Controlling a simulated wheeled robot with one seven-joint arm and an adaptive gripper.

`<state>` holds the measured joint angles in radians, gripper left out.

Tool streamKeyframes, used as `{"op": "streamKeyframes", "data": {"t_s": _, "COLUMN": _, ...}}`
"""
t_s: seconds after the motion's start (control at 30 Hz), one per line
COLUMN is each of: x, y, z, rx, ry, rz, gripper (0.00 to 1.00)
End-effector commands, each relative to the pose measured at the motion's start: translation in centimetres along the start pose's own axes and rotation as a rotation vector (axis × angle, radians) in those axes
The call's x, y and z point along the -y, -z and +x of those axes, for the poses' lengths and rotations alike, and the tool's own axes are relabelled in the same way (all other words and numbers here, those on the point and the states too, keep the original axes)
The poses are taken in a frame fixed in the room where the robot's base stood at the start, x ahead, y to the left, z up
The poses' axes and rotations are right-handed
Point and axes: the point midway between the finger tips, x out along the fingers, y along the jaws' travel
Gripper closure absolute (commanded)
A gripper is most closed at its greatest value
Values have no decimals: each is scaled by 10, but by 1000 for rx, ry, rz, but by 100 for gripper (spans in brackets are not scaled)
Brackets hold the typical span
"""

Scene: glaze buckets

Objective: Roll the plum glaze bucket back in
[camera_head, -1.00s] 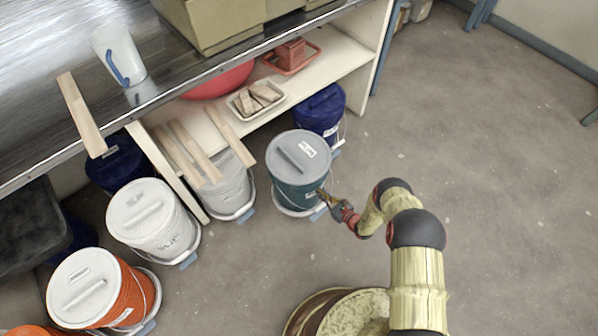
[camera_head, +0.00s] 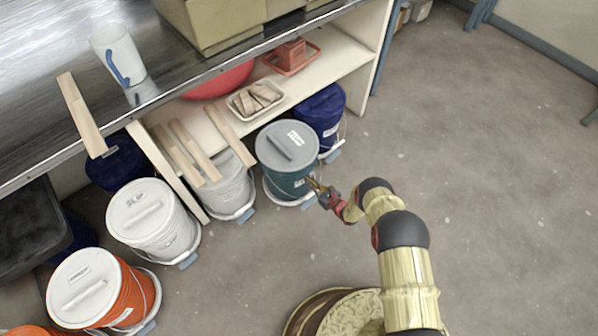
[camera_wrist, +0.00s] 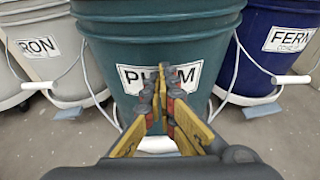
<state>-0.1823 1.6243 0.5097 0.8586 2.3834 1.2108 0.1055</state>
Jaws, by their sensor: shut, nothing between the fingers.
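The plum bucket (camera_head: 284,182) is a teal bucket with a grey lid, standing upright on a wheeled base under the front of the bench, between a grey-white bucket and a dark blue one. In the wrist view its teal wall (camera_wrist: 205,55) fills the middle, with a white PLUM label partly hidden by my fingers. My gripper (camera_head: 314,186) is shut and empty at the bucket's lower front; it also shows in the wrist view (camera_wrist: 160,82). The fingertips appear to touch the label.
To the left stand the grey-white bucket (camera_head: 228,186), labelled IRON in the wrist view, a white bucket (camera_head: 150,220) and an orange bucket (camera_head: 105,290). The dark blue bucket (camera_head: 322,112) is close on the right. The shelf (camera_head: 330,68) runs above. Floor on the right is clear.

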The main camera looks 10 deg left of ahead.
Motion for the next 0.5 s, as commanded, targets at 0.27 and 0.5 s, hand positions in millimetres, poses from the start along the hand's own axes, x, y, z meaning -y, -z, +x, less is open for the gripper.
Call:
{"op": "streamKeyframes", "data": {"t_s": 0.27, "x": 0, "y": -7, "z": 23, "rx": 2, "ry": 0, "rz": -2, "gripper": 100}}
{"op": "streamKeyframes", "data": {"t_s": 0.5, "x": -1, "y": -11, "z": 42, "rx": 2, "ry": -1, "rz": -2, "gripper": 100}}
